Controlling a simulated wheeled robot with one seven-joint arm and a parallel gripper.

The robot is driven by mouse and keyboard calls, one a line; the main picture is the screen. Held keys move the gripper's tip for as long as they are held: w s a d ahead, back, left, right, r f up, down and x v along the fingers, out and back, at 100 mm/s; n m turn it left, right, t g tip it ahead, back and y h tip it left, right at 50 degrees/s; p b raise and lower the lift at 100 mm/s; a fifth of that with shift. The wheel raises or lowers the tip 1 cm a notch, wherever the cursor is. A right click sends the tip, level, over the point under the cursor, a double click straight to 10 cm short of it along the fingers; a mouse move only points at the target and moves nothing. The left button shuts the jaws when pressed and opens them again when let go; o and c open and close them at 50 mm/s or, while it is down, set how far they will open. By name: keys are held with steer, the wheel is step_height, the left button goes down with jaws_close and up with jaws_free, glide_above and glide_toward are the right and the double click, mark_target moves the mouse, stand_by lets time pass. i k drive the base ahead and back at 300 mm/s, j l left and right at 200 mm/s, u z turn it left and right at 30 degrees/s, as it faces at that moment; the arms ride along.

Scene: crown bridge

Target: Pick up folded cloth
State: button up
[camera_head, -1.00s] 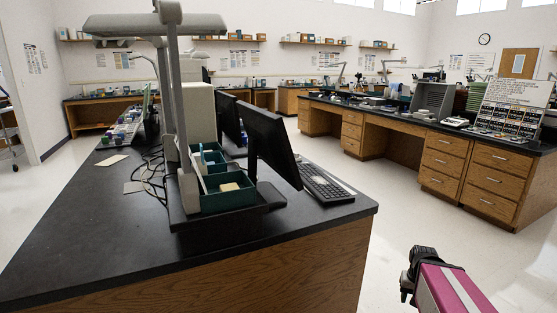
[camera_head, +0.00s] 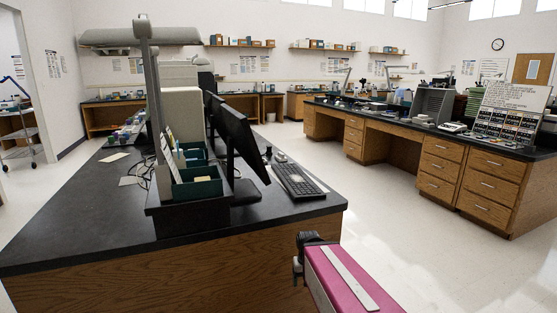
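I cannot make out a folded cloth in the head view. A small pale flat piece (camera_head: 113,157) lies on the left part of the near black bench, and another pale flat piece (camera_head: 132,181) lies beside the cables; I cannot tell what either is. My arm, magenta with a pale stripe, reaches in at the bottom. Its dark end, my gripper (camera_head: 300,262), is in front of the near bench's right end, below the bench top. The fingers cannot be made out, so I cannot tell whether it is open or shut.
The near bench (camera_head: 90,225) carries a lamp stand, a green divided box (camera_head: 197,188), monitors (camera_head: 240,140) and a keyboard (camera_head: 296,180). A long drawer bench (camera_head: 440,175) stands at right. Bare floor (camera_head: 390,215) lies between them. A cart (camera_head: 22,140) stands at far left.

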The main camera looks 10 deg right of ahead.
mark_target(281, 158)
steer(key=z, duration=0.15)
steer(key=i+l+z, duration=0.2)
steer(key=l, duration=0.25)
steer(key=i+l+z, duration=0.15)
steer(key=l, duration=0.25)
steer(key=i+l+z, duration=0.2)
steer(key=l, duration=0.2)
steer(key=i+l+z, duration=0.2)
steer(key=l, duration=0.15)
steer(key=i+l+z, duration=0.2)
steer(key=i, duration=0.25)
steer(key=i+l+z, duration=0.2)
steer(key=i, duration=0.3)
steer(key=i+l+z, duration=0.2)
steer(key=i, duration=0.3)
steer(key=i+u, duration=0.7)
steer(key=i+l+u, duration=0.2)
steer(key=i+u, duration=0.2)
steer(key=k, duration=0.05)
